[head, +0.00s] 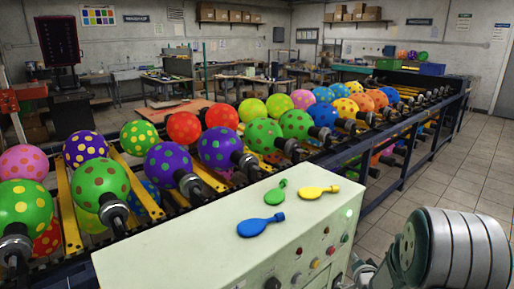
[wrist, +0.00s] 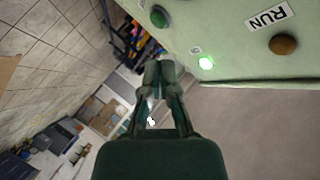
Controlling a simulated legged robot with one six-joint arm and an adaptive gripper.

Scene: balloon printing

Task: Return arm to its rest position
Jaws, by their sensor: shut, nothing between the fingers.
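My gripper (wrist: 158,75) shows in the wrist view with its fingertips together and nothing between them. It is close to the pale green control panel (wrist: 240,62), just left of and below a lit green lamp (wrist: 206,63). An orange-brown button (wrist: 283,44) beside a RUN label (wrist: 267,18) and a green button (wrist: 159,17) are on the panel. In the head view, part of my arm (head: 465,248) is at the lower right, beside the control box (head: 215,255). The gripper's fingertips cannot be made out there.
Flat blue (head: 258,226), green (head: 277,192) and yellow (head: 318,192) balloons lie on the control box. Behind it, a long rack (head: 415,150) carries several spotted inflated balloons. Tiled floor (head: 450,170) is clear to the right. Work tables (head: 165,85) stand at the back.

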